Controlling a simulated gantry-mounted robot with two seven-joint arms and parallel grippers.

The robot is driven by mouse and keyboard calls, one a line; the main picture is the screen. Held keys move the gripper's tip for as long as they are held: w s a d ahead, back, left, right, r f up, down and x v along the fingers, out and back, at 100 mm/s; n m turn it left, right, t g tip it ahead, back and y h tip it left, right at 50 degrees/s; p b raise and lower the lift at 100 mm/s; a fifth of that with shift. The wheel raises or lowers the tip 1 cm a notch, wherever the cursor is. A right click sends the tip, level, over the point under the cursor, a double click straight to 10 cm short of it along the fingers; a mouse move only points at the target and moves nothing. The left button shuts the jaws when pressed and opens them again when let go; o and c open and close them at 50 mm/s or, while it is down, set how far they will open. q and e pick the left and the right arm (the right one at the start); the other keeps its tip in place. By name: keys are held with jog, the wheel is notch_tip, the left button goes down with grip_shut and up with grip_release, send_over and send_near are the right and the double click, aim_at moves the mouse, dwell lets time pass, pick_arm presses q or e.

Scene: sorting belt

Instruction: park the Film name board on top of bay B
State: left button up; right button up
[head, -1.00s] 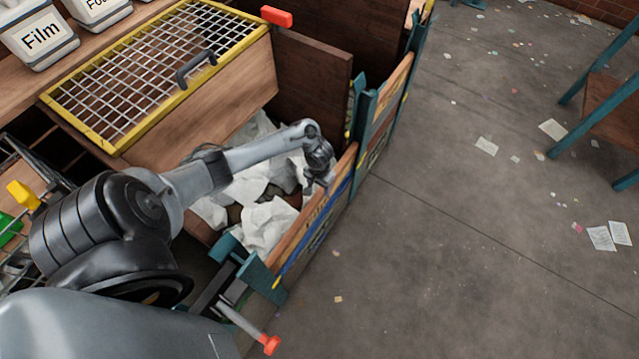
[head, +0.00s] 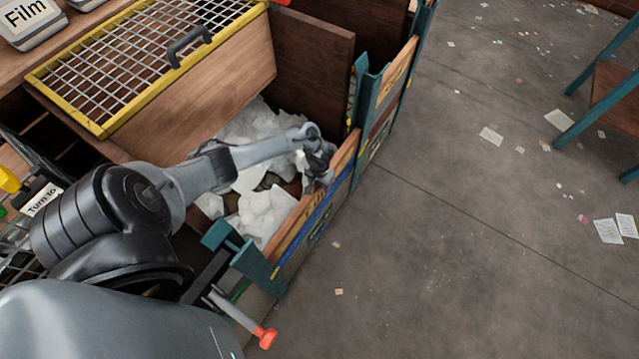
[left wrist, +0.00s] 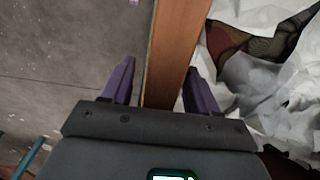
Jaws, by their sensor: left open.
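My left gripper (head: 322,172) is at the top edge of the wooden front board (head: 318,197) of a bay filled with white paper. In the left wrist view the purple fingers (left wrist: 160,72) are open, one on each side of a wooden board edge (left wrist: 178,45). The floor lies beyond one finger and the paper beyond the other. The lettering on the front board is too small to read. A white plate reading "Film" (head: 27,14) shows at the top left, cut by the frame. I cannot tell which bay is B. My right gripper is out of view.
A yellow-framed mesh lid (head: 140,60) with a dark handle lies left of the paper (head: 262,212). Teal posts (head: 368,95) stand along the bay fronts. A red-ended lever (head: 264,336) sticks out in front.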

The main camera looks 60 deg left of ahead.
pick_arm(q)
grip_shut()
dwell(0.8)
dwell(0.4)
jog(key=c, duration=0.6)
grip_release()
grip_shut()
